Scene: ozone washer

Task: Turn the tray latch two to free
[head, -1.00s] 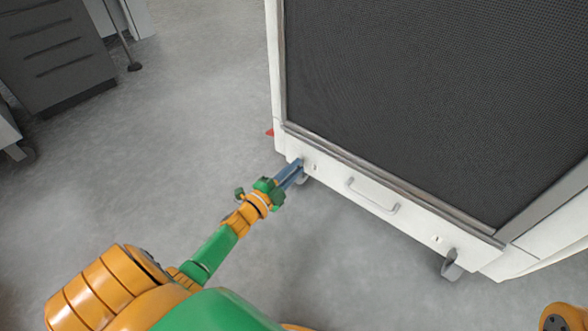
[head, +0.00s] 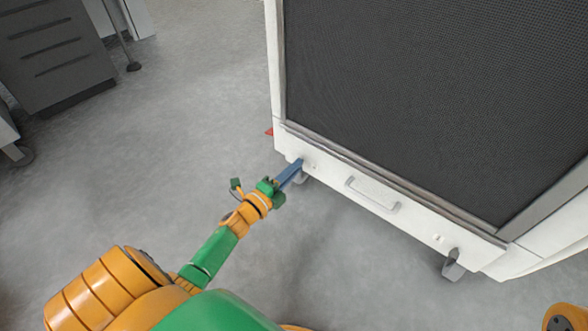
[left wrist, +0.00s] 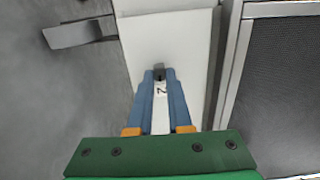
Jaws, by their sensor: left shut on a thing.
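The ozone washer's white tray front (head: 330,181) runs along the bottom of the cabinet in the head view. My left gripper (head: 298,166) reaches its left end. In the left wrist view, the left gripper (left wrist: 159,76) is shut on a small dark latch (left wrist: 159,72) on the white panel (left wrist: 180,40). A label with the figure 2 (left wrist: 161,89) shows between the blue fingers. The fingers mostly hide the latch in the head view. A second small latch (head: 438,238) sits near the right end of the tray front. My right gripper does not show.
A dark mesh panel (head: 430,90) fills the cabinet above. A caster (head: 453,266) stands below the right end. Grey drawers (head: 55,55) stand far left, with open floor between.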

